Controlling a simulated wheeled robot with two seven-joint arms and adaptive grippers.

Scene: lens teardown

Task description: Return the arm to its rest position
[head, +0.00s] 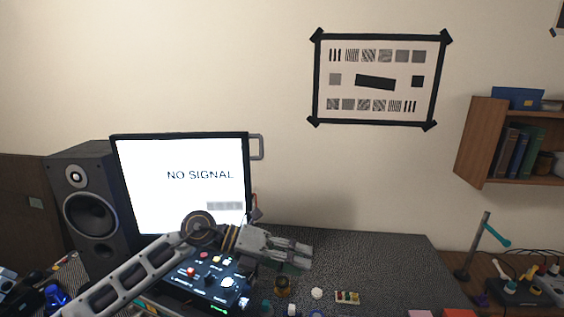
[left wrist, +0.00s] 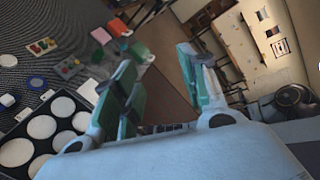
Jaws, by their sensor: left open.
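My left arm (head: 140,273) comes in from the lower left in the head view. Its gripper (head: 300,255) hangs above the dark textured mat, in front of the monitor's lower right corner, and points right. In the left wrist view the two green-padded fingers (left wrist: 160,85) stand apart with nothing between them. The gripper is open and empty. My right gripper does not show.
A monitor (head: 180,185) reading NO SIGNAL and a speaker (head: 85,205) stand at the left. A lit control panel (head: 205,280) lies below the arm. Small parts, including a white round piece (head: 317,293), lie near the mat's (head: 385,260) front. The mat's right part is clear.

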